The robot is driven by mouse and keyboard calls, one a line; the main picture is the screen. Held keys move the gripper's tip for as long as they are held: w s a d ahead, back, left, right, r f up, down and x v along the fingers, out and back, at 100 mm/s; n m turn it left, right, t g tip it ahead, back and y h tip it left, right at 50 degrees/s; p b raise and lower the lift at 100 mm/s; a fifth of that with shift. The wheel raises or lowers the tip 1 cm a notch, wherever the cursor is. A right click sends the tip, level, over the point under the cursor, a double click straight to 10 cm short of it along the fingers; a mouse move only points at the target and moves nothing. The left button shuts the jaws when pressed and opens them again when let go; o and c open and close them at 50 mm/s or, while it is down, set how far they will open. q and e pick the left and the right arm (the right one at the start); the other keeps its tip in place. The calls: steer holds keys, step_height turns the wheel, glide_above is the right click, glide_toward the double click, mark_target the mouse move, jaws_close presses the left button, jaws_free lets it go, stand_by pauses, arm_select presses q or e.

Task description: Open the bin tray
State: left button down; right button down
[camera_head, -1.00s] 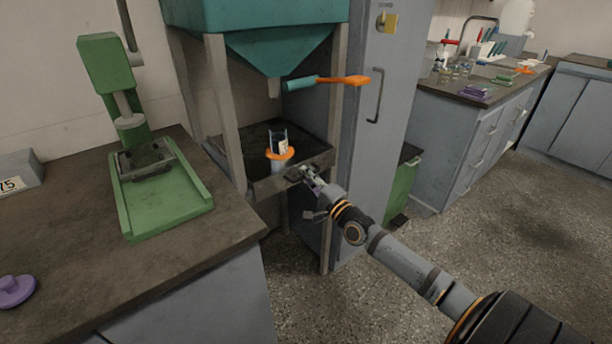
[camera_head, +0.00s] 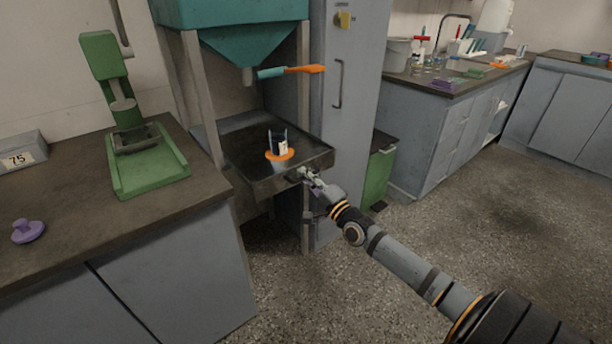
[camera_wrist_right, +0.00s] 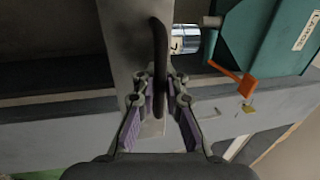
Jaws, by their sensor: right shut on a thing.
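The bin tray (camera_head: 262,180) is a dark, shallow tray under the teal hopper (camera_head: 262,42), and its front sticks out past the stand's legs. A cup with an orange ring (camera_head: 280,153) stands on it. My right gripper (camera_head: 306,175) is at the tray's front face. In the right wrist view the fingers (camera_wrist_right: 160,105) are shut on the dark tray handle (camera_wrist_right: 160,60), one on each side. A silver cylinder (camera_wrist_right: 187,39) shows beyond it. My left gripper is not in view.
A teal and orange lever (camera_head: 290,71) sticks out below the hopper. A grey cabinet (camera_head: 345,110) stands right of the stand, with a green bin (camera_head: 378,175) beyond. A bench with a green press (camera_head: 150,170) is at left. Floor in front is clear.

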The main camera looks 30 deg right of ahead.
steer(key=shift+s+f, duration=0.1)
steer(key=shift+s, duration=0.15)
steer(key=c, duration=1.4)
jaws_free()
steer(key=shift+w, duration=0.1)
steer(key=shift+c, duration=0.2)
steer(key=v, duration=1.2)
